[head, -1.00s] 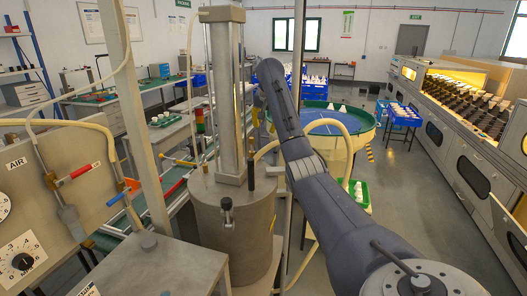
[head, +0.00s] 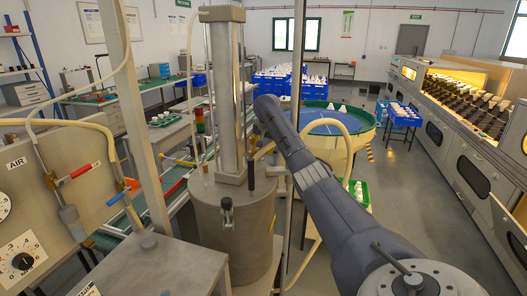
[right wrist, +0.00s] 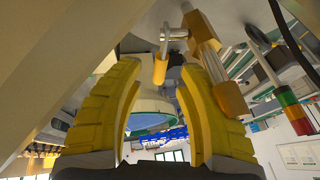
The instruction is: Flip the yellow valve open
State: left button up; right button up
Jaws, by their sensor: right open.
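The yellow valve handle (head: 180,162) shows in the head view as a thin, roughly level lever just left of the steel column. In the right wrist view a yellow-gold piece (right wrist: 160,66) on a silver fitting hangs near my fingertips; I cannot tell for certain that it is the valve handle. My right gripper (right wrist: 160,68) is open, its two yellow fingers apart with that piece seen between the tips. Contact is not visible. In the head view my right gripper is hidden behind the column. My left gripper is not in view.
The steel tank (head: 232,215) and its column (head: 229,90) stand in front of my right arm's end. A panel at left has a red-handled valve (head: 80,171) and a blue-handled one (head: 115,198). A signal tower (right wrist: 291,108) stands right in the wrist view. A round table (head: 345,145) lies behind.

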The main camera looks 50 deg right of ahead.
jog(key=shift+x, duration=0.9)
jog(key=shift+c, duration=0.3)
grip_shut()
